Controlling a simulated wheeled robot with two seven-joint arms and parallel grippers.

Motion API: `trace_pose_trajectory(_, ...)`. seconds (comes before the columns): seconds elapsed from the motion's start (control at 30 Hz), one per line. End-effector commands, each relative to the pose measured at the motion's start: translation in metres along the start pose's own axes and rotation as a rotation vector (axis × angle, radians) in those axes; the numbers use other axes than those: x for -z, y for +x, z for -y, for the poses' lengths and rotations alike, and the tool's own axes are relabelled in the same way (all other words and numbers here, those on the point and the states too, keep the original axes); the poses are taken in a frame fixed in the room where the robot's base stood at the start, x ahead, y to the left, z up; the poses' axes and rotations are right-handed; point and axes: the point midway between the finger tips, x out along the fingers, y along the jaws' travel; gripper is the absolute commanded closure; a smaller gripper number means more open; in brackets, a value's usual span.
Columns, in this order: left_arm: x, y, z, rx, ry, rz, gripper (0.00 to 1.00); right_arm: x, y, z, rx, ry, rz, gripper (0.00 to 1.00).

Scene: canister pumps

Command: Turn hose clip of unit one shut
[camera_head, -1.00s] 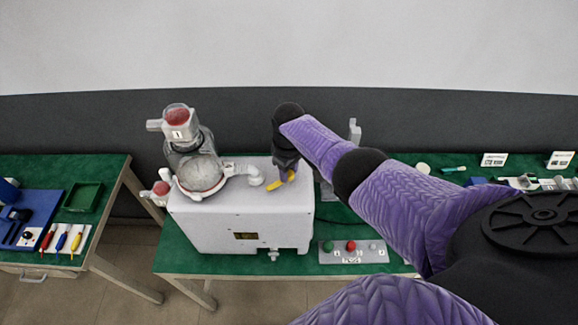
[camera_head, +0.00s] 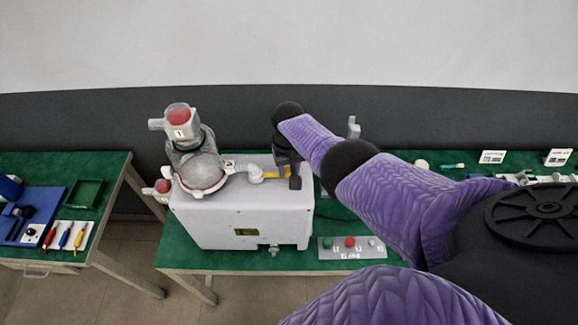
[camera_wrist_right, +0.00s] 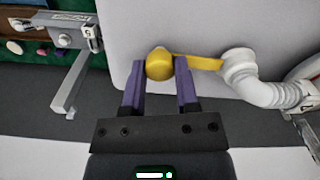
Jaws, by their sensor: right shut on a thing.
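Unit one (camera_head: 240,215) is a white box on the green table, with a grey canister (camera_head: 202,170) marked 1 on top. The yellow hose clip (camera_head: 273,174) lies level on the box top, its lever running toward the white hose elbow (camera_head: 256,175). In the right wrist view the clip (camera_wrist_right: 200,62) reaches from its round knob to the white corrugated hose (camera_wrist_right: 270,90). My right gripper (camera_head: 291,176) is shut on the clip's knob end, which shows between its two fingers in the right wrist view (camera_wrist_right: 161,75). My left gripper is not in view.
A grey panel with green and red buttons (camera_head: 350,247) lies in front of the box, to the right. A side table at the left holds a blue tray (camera_head: 40,212) and screwdrivers. Small labelled items stand on the green bench at right.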

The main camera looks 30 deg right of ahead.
Motion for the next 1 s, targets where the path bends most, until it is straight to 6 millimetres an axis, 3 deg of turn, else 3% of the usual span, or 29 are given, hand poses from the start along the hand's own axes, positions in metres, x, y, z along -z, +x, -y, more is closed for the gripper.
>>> trace_pose_trajectory(0.47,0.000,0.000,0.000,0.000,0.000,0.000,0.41,0.001,-0.001,0.000,0.001,0.011,-0.004,1.00)
trace_pose_trajectory(0.5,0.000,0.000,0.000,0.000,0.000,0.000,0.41,0.001,-0.001,0.000,0.001,0.011,-0.004,0.53)
trace_pose_trajectory(0.63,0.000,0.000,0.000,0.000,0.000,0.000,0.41,0.001,-0.001,0.000,0.000,0.010,-0.003,0.26)
trace_pose_trajectory(0.9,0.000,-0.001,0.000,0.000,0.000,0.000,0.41,0.001,-0.002,0.000,0.000,0.010,-0.002,0.26)
trace_pose_trajectory(1.0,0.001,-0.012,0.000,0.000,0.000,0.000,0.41,0.001,-0.015,0.000,0.000,0.009,-0.002,0.26)
